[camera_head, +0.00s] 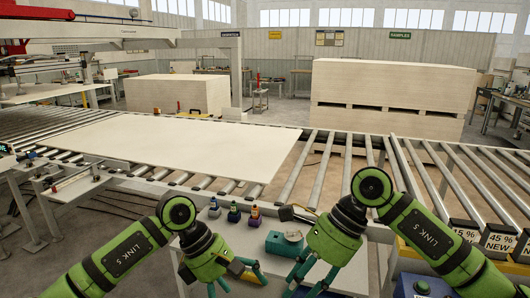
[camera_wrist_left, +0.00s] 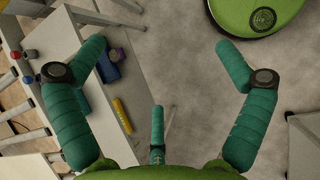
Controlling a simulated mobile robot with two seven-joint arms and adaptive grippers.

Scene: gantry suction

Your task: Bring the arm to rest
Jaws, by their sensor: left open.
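My left gripper (camera_head: 232,280) hangs low in the head view, its teal fingers spread in front of the small worktable (camera_head: 350,278). My right gripper (camera_head: 306,284) points down over the worktable at the lower middle. Its fingers are apart and I see nothing between them; their tips are near the bottom edge of the picture. Both arms are bent, with their green links coming in from the lower corners.
Several small bottles (camera_head: 233,212) and a teal item (camera_head: 285,243) stand on the worktable between and behind the grippers. A pale board (camera_head: 190,148) lies on the roller conveyor (camera_head: 315,170). Stacked boards (camera_head: 390,92) stand beyond. A green round base (camera_wrist_left: 262,14) and grey floor show in the wrist view.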

